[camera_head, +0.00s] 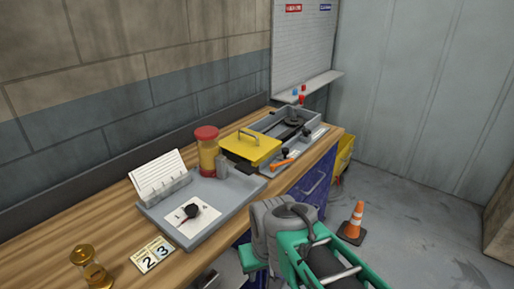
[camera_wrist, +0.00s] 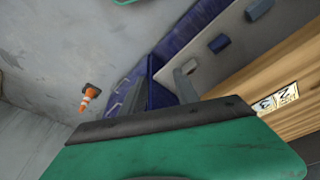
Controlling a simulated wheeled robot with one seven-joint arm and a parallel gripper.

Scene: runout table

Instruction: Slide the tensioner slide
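The grey unit (camera_head: 268,122) stands at the far right end of the bench in the head view. It holds a dark long part with a round black piece (camera_head: 293,122) and has small black knobs (camera_head: 285,153) on its front. An orange handle (camera_head: 282,163) lies at its near edge. I cannot tell which part is the tensioner slide. My green and grey arm is low in the head view, in front of the bench.
A yellow box (camera_head: 250,148) with a handle, an amber jar with a red lid (camera_head: 206,150) and a grey tray (camera_head: 160,208) stand left of the unit.

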